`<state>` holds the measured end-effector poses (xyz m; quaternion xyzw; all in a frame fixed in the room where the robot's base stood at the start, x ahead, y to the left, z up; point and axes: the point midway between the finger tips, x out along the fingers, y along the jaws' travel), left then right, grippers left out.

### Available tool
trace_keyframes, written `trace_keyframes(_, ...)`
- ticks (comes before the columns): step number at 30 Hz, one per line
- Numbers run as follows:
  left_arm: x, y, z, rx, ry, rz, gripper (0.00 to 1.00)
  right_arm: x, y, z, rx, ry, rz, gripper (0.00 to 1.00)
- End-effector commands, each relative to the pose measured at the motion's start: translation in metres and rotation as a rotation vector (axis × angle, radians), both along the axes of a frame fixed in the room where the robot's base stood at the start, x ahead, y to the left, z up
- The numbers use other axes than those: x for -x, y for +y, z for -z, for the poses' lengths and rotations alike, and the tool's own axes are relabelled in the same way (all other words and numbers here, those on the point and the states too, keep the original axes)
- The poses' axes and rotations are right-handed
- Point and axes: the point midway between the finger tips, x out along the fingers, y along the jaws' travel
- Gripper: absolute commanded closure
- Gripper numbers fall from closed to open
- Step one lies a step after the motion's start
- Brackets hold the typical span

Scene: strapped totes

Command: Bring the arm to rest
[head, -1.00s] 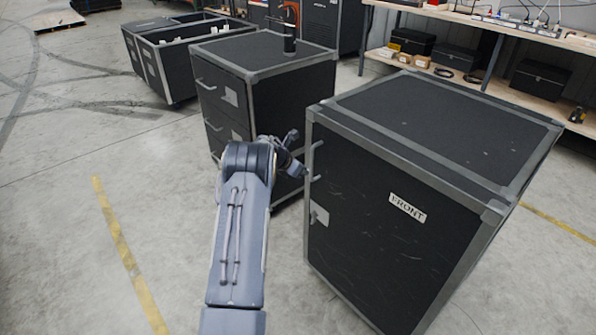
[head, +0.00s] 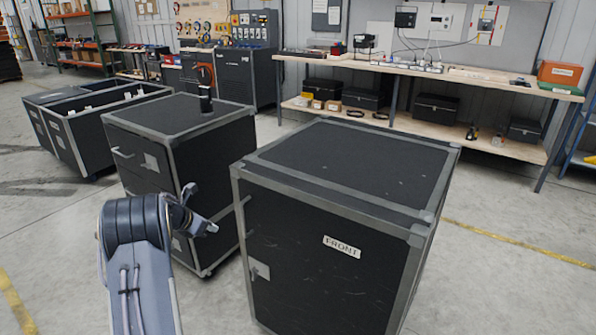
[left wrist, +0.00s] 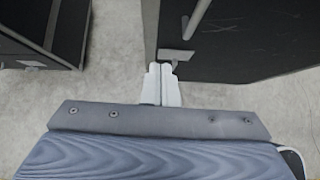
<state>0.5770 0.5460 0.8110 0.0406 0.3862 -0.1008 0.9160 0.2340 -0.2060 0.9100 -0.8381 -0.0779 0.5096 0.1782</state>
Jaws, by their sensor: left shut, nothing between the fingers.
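My left arm comes in from the lower left of the head view, bent at the elbow. My left gripper (head: 208,227) is near the left edge of the black case marked FRONT (head: 330,285), with a small gap between them in the picture. In the left wrist view the two pale fingers (left wrist: 162,74) are pressed together with nothing between them. The same case (left wrist: 245,45) fills the upper right there, with its metal latch plate (left wrist: 176,57) just beyond the fingertips. My right gripper shows in neither view.
A black drawer case (head: 215,150) stands behind the gripper, with a dark cylinder (head: 205,98) on top. An open black tote (head: 85,130) is at the far left. A long workbench (head: 470,82) runs along the back. Bare floor lies at left and right.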

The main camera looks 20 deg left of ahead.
Motion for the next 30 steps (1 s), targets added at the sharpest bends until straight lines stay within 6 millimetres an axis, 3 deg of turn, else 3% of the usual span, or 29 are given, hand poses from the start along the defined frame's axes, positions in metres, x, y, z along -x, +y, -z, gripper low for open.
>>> trace_keyframes(4,-0.001,0.000,-0.004,0.007,-0.009,-0.012,1.00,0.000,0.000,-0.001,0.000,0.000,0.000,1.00)
trace_keyframes(7,-0.007,-0.002,-0.030,0.056,-0.067,-0.100,1.00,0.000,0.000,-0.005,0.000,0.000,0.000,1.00)
trace_keyframes(11,-0.013,-0.004,-0.108,0.262,-0.239,-0.396,1.00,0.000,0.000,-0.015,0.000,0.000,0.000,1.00)
trace_keyframes(14,0.002,-0.010,-0.184,0.584,-0.395,-0.739,1.00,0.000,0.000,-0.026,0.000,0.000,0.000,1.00)
trace_keyframes(16,0.026,-0.019,-0.223,0.860,-0.459,-0.985,1.00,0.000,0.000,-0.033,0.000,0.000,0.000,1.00)
trace_keyframes(18,0.057,-0.035,-0.245,1.146,-0.471,-1.218,1.00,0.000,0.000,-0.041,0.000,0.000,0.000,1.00)
trace_keyframes(20,0.087,-0.057,-0.253,1.388,-0.436,-1.412,1.00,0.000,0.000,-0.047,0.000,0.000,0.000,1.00)
trace_keyframes(24,0.161,-0.131,-0.242,1.860,-0.203,-1.847,1.00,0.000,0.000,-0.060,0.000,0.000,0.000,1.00)
trace_keyframes(29,0.236,-0.221,-0.216,2.110,0.171,-2.268,1.00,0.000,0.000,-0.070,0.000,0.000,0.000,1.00)
trace_keyframes(30,0.254,-0.242,-0.209,-2.062,-0.257,2.287,1.00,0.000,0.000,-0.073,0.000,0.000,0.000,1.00)
